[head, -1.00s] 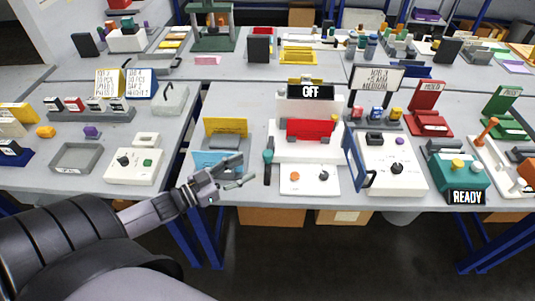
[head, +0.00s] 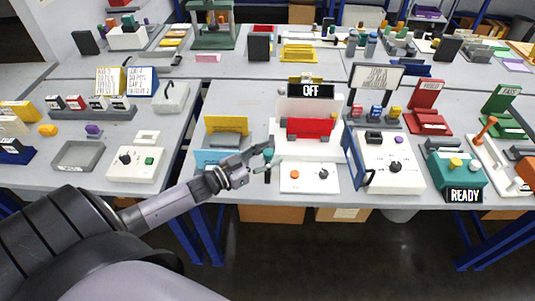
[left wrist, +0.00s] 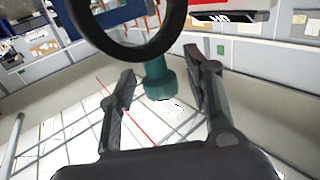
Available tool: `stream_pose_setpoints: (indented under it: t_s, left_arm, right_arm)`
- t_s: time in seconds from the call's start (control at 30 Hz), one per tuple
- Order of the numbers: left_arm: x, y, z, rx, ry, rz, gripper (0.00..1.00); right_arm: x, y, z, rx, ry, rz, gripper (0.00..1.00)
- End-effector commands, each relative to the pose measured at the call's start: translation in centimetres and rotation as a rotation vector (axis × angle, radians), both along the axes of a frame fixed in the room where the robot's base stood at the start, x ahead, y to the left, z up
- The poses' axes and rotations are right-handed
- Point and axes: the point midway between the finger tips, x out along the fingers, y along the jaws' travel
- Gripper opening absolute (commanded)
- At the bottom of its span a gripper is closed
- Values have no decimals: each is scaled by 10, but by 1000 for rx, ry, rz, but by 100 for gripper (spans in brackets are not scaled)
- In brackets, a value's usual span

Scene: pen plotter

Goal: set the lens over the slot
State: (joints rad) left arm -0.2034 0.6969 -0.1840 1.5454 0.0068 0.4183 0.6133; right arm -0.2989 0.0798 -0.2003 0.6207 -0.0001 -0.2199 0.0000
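The lens looks to be the black ring (left wrist: 125,28) with a teal handle (left wrist: 160,80) in the left wrist view. In the head view its teal part (head: 268,153) stands at the left side of the white machine with the OFF sign (head: 310,91). My left gripper (head: 264,160) is at the teal part. In the left wrist view its two fingers (left wrist: 160,85) are spread, one on each side of the handle, with gaps showing. I cannot make out the slot. My right gripper is not in view.
A red panel (head: 310,127) is on the white machine, with a white control box (head: 308,178) in front. A yellow holder (head: 227,124) and a light blue piece (head: 212,160) lie to the left. A blue frame (head: 354,158) stands at right, beside another white box (head: 393,170).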

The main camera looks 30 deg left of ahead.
Motion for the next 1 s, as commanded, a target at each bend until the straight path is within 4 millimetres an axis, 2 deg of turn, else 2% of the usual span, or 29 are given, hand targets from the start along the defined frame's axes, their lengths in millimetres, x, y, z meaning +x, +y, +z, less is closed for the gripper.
stream_pose_setpoints:
  t_s: [0.07, 0.67, 1.0]
  left_arm:
    - [0, 0, 0, 0, 0, 0, 41]
    - [0, 0, 0, 0, -1, 0, 1]
    - [0, 0, 0, 0, 0, 0, 0]
  right_arm:
    - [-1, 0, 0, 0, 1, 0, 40]
    - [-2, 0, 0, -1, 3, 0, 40]
    - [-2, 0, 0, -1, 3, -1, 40]
